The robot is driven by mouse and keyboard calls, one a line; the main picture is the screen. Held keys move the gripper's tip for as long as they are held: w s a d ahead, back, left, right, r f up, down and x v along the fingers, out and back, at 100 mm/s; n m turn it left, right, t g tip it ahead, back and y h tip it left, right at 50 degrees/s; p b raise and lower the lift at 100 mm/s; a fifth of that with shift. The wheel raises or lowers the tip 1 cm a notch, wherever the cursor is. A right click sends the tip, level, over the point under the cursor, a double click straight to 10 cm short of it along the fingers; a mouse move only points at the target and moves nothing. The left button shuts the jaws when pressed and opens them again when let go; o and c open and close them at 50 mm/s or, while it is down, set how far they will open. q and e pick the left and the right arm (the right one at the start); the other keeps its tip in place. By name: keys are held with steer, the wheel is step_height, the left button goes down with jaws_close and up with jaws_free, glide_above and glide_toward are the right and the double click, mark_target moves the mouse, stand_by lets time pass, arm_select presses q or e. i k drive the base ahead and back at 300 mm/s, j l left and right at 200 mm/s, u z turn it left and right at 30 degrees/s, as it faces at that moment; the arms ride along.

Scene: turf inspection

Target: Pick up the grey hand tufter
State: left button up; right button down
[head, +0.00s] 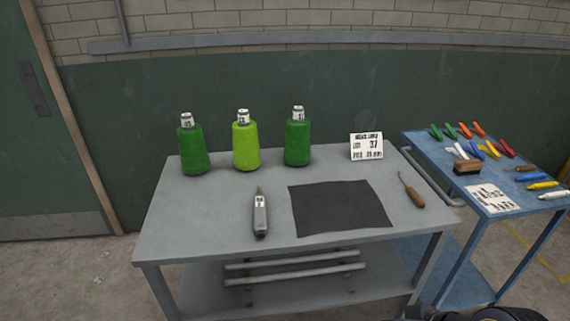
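The grey hand tufter (260,218) lies on the grey table (190,230), left of a dark mat. Its thin tip points towards the back of the table and its thicker end is nearest the front edge. A small white label with dark marks is on its upper part. It lies apart from the mat and nothing covers it.
Green yarn cones (192,150) stand along the back of the table. A white sign (367,146) stands behind the dark mat (340,207). A wooden-handled hook (413,196) lies to the right. A blue cart (425,150) with several tools stands close by on the right.

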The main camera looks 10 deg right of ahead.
mark_target(260, 223)
steer(key=i+j+z, duration=0.1)
steer(key=i+j, duration=0.2)
steer(key=i+j+z, duration=0.1)
steer(key=i+j, duration=0.2)
steer(key=j, duration=0.25)
steer(key=i+j, duration=0.3)
steer(key=j, duration=0.2)
steer(key=l+z, duration=0.05)
